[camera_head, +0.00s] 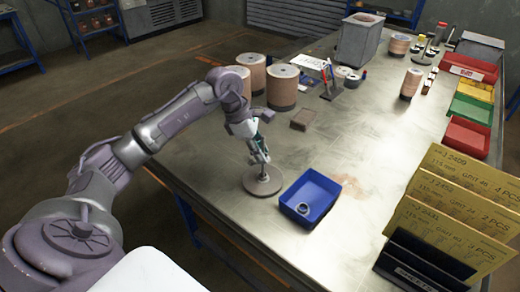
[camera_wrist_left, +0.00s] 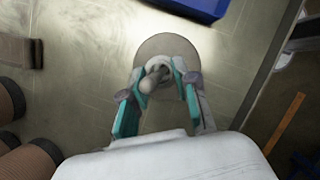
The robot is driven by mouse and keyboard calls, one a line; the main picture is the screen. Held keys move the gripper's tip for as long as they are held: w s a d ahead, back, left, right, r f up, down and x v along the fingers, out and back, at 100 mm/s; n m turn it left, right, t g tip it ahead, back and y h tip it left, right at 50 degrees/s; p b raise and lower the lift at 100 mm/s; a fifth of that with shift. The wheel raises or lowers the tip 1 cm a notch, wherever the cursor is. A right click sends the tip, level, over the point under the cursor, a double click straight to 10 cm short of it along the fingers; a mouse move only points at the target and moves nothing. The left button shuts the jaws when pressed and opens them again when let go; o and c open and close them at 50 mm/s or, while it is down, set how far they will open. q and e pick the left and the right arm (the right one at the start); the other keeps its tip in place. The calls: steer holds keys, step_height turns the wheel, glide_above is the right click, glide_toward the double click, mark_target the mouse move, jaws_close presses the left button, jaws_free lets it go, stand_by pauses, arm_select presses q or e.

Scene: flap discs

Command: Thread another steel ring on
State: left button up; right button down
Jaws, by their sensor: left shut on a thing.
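A stand with a round grey base (camera_head: 263,186) and a thin upright post is on the metal table, left of a blue bin. My left gripper (camera_head: 261,154) is above the base at the post, its fingers pointing down. In the left wrist view the teal-padded fingers (camera_wrist_left: 158,78) are shut on a pale steel ring (camera_wrist_left: 158,63). The post (camera_wrist_left: 149,84) appears to pass through this ring, above the round base (camera_wrist_left: 180,45). Another steel ring (camera_head: 303,209) lies in the blue bin (camera_head: 328,185). My right gripper is not in view.
Large flap-disc stacks (camera_head: 283,88) and a small brown block (camera_head: 303,119) stand behind the gripper. Red (camera_head: 467,137), green and yellow bins line the right edge. The table's middle is clear.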

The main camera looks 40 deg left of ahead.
arm_select(q)
steer(key=shift+f+b, duration=2.25)
steer(key=shift+f, duration=0.75)
steer(key=o, duration=0.8)
steer(key=shift+o, duration=0.2)
steer(key=v, duration=1.2)
